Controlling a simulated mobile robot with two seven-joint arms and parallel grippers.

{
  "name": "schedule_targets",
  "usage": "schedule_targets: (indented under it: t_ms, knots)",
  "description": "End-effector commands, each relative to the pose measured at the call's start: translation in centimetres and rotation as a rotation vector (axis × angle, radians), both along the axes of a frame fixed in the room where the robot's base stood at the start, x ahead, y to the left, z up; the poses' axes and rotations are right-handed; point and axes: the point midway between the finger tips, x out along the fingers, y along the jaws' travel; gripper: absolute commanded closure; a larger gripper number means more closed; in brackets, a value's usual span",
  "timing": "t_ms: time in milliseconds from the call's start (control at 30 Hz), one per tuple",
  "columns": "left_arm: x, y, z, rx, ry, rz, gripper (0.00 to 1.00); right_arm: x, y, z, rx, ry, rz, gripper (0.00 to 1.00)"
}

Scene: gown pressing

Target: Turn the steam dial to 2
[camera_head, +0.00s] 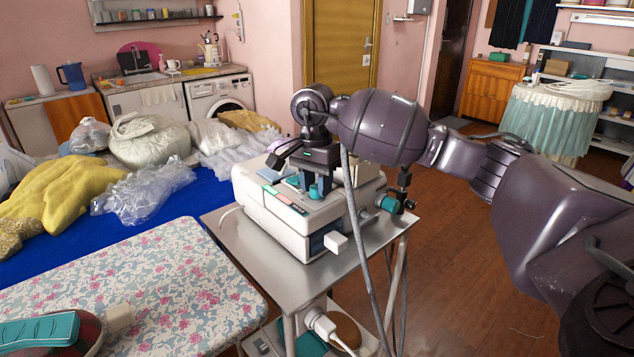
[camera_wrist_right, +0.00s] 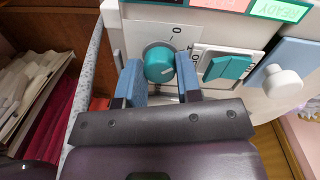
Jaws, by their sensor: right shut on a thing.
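The steam dial (camera_wrist_right: 160,65) is a round teal knob on a pale plate of the white steam station (camera_head: 283,212). In the right wrist view a "0" is printed above it. A small light mark shows on the knob, but the setting it points to is unclear. My right gripper (camera_wrist_right: 160,80) has its two blue-grey fingers on either side of the knob, shut on it. In the head view the right gripper (camera_head: 315,190) reaches down onto the station's top, and the teal knob shows between the fingers. My left gripper is not in view.
A teal rocker switch (camera_wrist_right: 228,67) sits right of the dial, with a white knob (camera_wrist_right: 283,82) beyond. The station stands on a metal trolley (camera_head: 262,258). A grey hose (camera_head: 358,235) hangs before it. A floral ironing board (camera_head: 165,285) with a teal-handled iron (camera_head: 40,332) is at lower left.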

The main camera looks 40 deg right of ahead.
Motion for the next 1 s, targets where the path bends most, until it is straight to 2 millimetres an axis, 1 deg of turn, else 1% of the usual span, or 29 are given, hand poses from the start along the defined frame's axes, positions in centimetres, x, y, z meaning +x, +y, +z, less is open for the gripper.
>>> schedule_targets:
  t_ms: [433,700,1000]
  knots:
    - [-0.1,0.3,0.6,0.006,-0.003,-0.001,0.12,0.0,-0.1,0.3,0.0,-0.003,-0.425,0.91]
    - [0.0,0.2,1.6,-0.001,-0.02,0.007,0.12,0.0,-0.1,0.4,0.0,-0.003,-0.679,0.91]
    - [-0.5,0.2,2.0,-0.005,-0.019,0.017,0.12,0.0,-0.1,0.4,0.0,-0.004,-0.918,0.91]
